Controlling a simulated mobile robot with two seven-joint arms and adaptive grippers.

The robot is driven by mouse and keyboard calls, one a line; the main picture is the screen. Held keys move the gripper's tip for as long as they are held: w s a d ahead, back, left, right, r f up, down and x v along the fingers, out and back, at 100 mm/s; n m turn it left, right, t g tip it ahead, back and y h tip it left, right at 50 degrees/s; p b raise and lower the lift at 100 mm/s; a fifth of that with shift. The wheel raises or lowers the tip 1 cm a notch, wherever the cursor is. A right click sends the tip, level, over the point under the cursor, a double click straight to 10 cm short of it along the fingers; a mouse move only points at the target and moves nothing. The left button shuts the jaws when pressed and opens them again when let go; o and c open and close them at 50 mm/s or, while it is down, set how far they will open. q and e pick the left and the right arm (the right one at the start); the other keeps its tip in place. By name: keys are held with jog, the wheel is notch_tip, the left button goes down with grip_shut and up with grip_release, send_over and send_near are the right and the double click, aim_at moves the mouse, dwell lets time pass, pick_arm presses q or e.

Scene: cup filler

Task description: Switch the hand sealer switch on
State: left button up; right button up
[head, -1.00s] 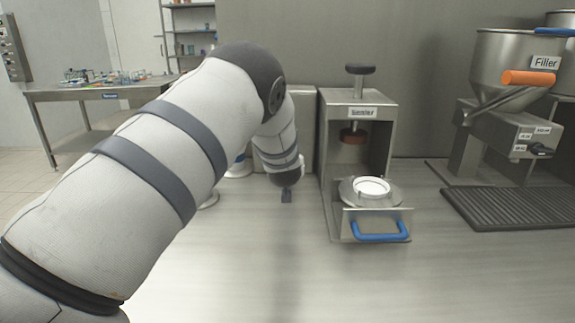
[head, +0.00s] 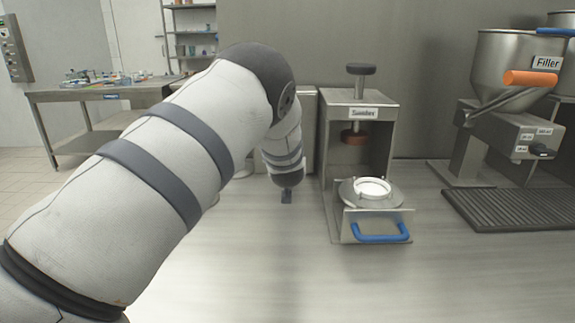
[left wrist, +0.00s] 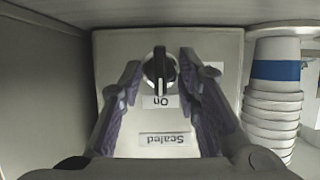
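In the left wrist view, a black switch knob (left wrist: 158,70) sits on a pale panel (left wrist: 115,50). Its grip bar stands about vertical, its lower end near the "On" label (left wrist: 160,101). A "Sealed" label (left wrist: 165,139) is below; both labels are upside down. My left gripper (left wrist: 160,62) is open, its fingers on either side of the knob with gaps visible. My right gripper is not in view.
A stack of white cups (left wrist: 274,100) stands right of the panel in the wrist view. The sealer's drawer with a blue handle (head: 381,233) sticks out. The filler (head: 515,130) and its drip grate (head: 520,205) are at right. The front counter is clear.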

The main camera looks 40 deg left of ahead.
pick_arm(q)
jog(key=v, duration=1.2)
